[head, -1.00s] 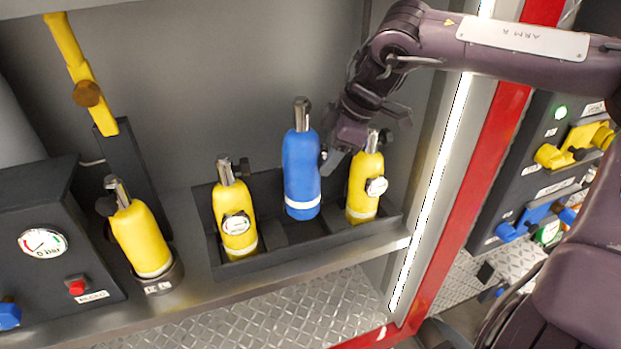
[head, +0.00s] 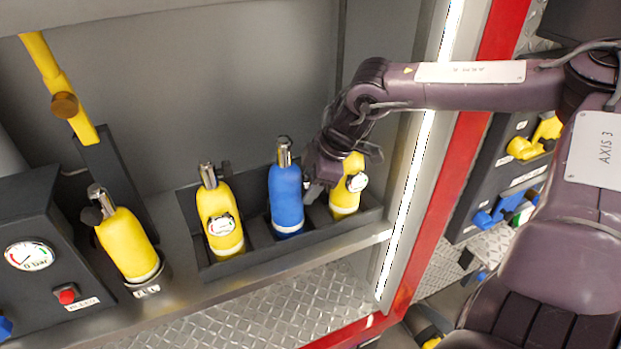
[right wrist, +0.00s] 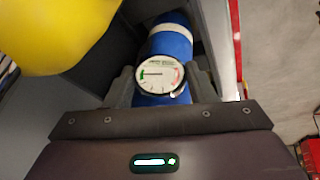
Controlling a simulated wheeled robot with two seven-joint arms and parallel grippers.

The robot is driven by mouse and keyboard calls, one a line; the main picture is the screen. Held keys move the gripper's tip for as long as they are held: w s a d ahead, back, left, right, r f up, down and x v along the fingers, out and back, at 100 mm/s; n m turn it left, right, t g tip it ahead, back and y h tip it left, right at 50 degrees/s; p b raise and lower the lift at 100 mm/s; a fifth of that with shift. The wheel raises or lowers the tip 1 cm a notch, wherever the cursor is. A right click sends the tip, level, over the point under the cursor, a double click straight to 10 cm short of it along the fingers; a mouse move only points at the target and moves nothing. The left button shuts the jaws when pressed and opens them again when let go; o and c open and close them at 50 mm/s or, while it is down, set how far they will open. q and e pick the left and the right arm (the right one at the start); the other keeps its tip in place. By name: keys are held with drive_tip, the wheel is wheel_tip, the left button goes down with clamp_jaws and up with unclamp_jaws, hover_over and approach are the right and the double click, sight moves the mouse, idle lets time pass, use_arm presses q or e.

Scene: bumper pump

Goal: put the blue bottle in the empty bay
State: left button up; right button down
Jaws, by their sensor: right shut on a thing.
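The blue bottle (head: 286,198) stands upright in the middle bay of the black rack (head: 240,268), between two yellow bottles. Its white band is low, near the rack's front wall, level with the neighbours' bands. I cannot tell whether its base touches the bay floor. My right gripper (head: 312,190) is at its right side, shut on it. In the right wrist view, the gripper fingers (right wrist: 162,88) flank the blue bottle (right wrist: 172,44) and its round white gauge (right wrist: 158,74). My left gripper is out of view.
One yellow bottle (head: 219,215) stands in the left bay; another (head: 346,192) stands in the right bay, close behind my gripper. A further yellow bottle (head: 128,245) sits in a round holder left of the rack. A gauge panel (head: 40,285) is far left, a lit post (head: 408,190) right.

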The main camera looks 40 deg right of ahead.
drive_tip(key=shift+w+r, duration=0.1)
drive_tip(key=c, duration=1.1)
unclamp_jaws()
drive_tip(key=shift+f, duration=0.2)
drive_tip(key=o, duration=0.5)
drive_tip(key=shift+s+r, duration=0.1)
drive_tip(key=shift+s, duration=0.15)
drive_tip(key=shift+b+v, duration=1.1)
drive_tip(key=shift+v, duration=5)
